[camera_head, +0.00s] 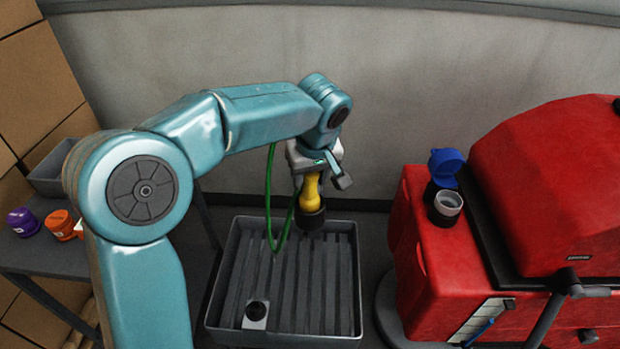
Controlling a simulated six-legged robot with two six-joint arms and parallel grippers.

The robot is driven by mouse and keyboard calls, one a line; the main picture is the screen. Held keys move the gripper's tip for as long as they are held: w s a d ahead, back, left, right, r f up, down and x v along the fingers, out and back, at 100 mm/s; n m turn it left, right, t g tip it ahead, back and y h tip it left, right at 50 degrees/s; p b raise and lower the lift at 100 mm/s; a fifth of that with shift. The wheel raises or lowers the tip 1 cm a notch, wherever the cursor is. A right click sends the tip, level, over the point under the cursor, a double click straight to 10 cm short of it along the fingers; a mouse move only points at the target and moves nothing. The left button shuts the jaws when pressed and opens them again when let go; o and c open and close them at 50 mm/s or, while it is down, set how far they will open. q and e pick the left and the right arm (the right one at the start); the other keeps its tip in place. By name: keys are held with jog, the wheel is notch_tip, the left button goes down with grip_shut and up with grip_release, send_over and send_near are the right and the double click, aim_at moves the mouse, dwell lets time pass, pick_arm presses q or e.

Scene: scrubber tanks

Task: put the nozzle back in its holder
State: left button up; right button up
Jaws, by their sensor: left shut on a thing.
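The yellow nozzle (311,193) has a wide black end pointing down. My left gripper (317,170) is shut on its upper part and holds it upright above the grey ribbed tray (211,304). A green hose (269,195) hangs in a loop beside the nozzle. A small light square piece with a round black opening (256,311), which looks like the holder, sits in the tray's front left corner. It is below and to the left of the nozzle, apart from it. My right gripper is not in view.
A red scrubber machine (425,235) stands on the right, with an open blue cap (446,163) and a grey filler neck (447,204). On the left, a dark table (48,254) bears a purple cap (23,221) and an orange cap (61,224). A grey wall (420,70) closes the back.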

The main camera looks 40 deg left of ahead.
pick_arm(q)
jog(key=shift+w+f, duration=0.15)
jog(key=shift+f, duration=0.15)
jog(key=shift+s, duration=0.25)
jog(key=shift+w+f, duration=0.1)
jog(key=shift+f, duration=0.05)
jog(key=o, duration=1.1)
jog(key=shift+w, duration=0.1)
